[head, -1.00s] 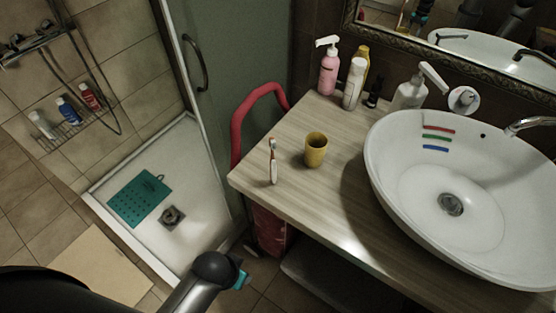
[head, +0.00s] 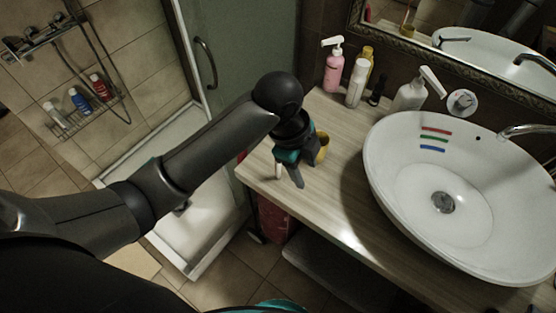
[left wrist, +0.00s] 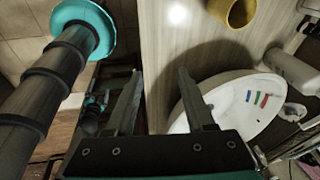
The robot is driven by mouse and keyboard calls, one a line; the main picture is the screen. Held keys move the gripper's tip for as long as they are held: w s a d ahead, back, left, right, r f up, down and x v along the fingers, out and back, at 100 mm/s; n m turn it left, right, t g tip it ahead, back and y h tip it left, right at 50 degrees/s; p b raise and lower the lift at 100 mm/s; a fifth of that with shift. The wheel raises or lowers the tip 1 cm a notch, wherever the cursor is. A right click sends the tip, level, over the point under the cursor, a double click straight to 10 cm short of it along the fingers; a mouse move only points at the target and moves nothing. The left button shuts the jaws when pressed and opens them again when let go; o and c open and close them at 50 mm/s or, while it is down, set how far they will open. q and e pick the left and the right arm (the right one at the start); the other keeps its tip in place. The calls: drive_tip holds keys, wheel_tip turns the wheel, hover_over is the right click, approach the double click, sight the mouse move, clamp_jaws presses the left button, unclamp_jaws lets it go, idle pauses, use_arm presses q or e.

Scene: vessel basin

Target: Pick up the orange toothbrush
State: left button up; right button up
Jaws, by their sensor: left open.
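I do not see the toothbrush in the left wrist view. My right gripper is not in view.
A yellow cup (head: 323,147) stands just right of my left gripper, partly hidden; it also shows in the left wrist view (left wrist: 236,14). A white basin (head: 400,180) fills the counter's right. Several bottles, one a pink pump bottle (head: 333,72), stand at the back. The front counter is clear.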

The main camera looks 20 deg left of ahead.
use_arm(q)
drive_tip(key=w+a+r+m+g+y, duration=0.1)
drive_tip(key=w+a+r+m+y, duration=0.2)
drive_tip(key=w+a+r+m, duration=0.45)
drive_tip(key=f, duration=0.9)
drive_tip(key=shift+w+d+f, duration=0.1)
drive_tip(key=shift+d, duration=0.1)
drive_tip(key=shift+a+f, duration=0.2)
drive_tip(key=shift+f, duration=1.2)
drive_tip(key=shift+a+f, duration=0.15)
drive_tip(key=shift+f, duration=1.2)
clamp_jaws()
